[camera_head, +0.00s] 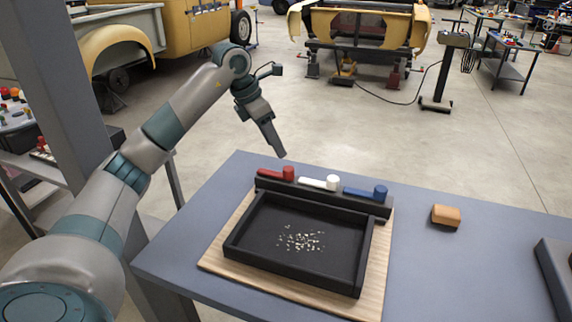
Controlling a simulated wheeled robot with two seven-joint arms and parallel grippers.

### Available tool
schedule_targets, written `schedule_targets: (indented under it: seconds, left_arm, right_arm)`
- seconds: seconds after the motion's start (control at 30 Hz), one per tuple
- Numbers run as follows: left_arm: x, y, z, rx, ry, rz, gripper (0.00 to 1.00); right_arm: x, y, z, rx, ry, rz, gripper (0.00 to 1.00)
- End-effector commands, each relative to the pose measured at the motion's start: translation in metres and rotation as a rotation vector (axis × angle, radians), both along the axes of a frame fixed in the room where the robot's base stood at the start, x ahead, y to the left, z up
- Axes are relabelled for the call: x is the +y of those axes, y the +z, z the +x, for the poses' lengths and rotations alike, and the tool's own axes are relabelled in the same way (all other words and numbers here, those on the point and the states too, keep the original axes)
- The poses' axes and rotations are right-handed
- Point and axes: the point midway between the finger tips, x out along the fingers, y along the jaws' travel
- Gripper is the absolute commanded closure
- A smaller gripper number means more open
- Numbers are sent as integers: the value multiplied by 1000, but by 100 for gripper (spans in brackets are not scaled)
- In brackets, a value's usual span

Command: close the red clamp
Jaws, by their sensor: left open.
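The red clamp (276,174) sits at the left end of the black rail (320,197) behind the black tray. It is a flat red bar with an upright red cylinder at its right end. A white clamp (318,183) and a blue clamp (366,192) of the same shape are to its right on the rail. My left gripper (281,154) points down above and just behind the red clamp, apart from it in the picture. It is open and appears empty, though its finger gap is hard to see. My right gripper is not in view.
The black tray (241,232) holds small pale bits and rests on a wooden board (222,262) on the grey-blue table (440,270). An orange-brown block (446,216) lies to the right. A dark object (556,275) stands at the right edge. A grey post (62,90) rises at left.

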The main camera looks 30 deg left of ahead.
Motion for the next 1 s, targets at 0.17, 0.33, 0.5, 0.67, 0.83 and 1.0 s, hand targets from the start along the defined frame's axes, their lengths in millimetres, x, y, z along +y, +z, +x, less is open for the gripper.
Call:
schedule_targets:
  seconds: [0.17, 0.33, 0.5, 0.67, 0.83, 1.0]
  left_arm:
    - [-7, -30, 10, 3, -1, -1, 54]
    - [-13, -57, 20, 2, -1, -2, 54]
    - [-17, -77, 27, 1, -1, -2, 54]
    - [-19, -87, 31, -1, -1, 0, 54]
    - [-20, -90, 32, -1, -1, 0, 54]
    - [-20, -90, 32, -1, -1, 0, 54]
  right_arm:
    - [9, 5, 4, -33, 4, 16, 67]
    - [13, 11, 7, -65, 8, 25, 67]
    - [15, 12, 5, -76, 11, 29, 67]
    - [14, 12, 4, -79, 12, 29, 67]
    - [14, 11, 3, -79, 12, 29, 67]
    - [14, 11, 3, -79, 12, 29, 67]
